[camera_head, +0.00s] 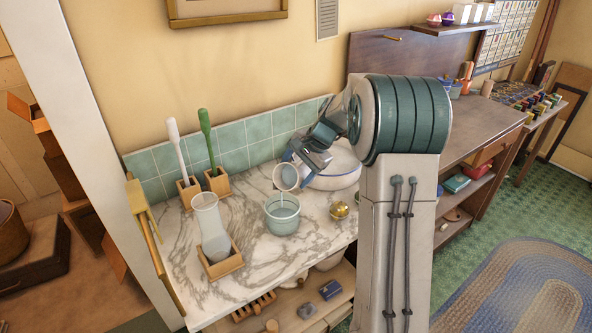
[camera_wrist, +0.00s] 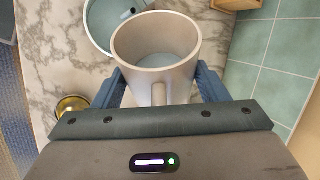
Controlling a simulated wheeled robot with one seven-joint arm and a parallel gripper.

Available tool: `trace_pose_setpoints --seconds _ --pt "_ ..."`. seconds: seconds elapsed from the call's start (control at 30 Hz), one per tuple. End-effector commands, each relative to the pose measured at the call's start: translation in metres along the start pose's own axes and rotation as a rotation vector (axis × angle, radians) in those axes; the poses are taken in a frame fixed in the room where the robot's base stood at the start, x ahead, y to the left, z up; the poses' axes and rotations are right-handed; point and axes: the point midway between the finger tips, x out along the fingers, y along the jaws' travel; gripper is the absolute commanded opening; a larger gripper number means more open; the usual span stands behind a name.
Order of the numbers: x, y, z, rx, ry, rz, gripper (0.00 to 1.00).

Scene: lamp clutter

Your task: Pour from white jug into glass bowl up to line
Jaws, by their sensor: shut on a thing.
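The white jug (camera_head: 286,177) is tilted above the glass bowl, its mouth toward the bowl. In the wrist view the jug (camera_wrist: 155,80) shows pale liquid inside. My gripper (camera_head: 308,160) is shut on the jug; its blue fingers are on both sides of it in the wrist view (camera_wrist: 160,88). The greenish glass bowl (camera_head: 282,222) stands upright on the marble counter, just below the jug. It shows partly behind the jug in the wrist view (camera_wrist: 97,28). A faint pale streak shows between jug and bowl; I cannot tell whether it is flowing liquid. The fill line is not clear.
A small brass pot (camera_head: 339,210) stands right of the bowl. A clear vase-like vessel (camera_head: 208,222) in a wooden holder stands to the left. White and green long-necked items (camera_head: 208,145) stand in holders near the tiled wall. A round white basin (camera_head: 335,178) is behind the gripper.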

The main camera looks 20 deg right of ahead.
Motion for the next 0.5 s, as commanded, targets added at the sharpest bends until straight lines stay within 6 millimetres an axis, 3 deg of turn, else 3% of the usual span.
trace_pose_setpoints --seconds 0.5 --pt "0.011 0.006 0.004 -0.089 0.165 -0.039 0.31"
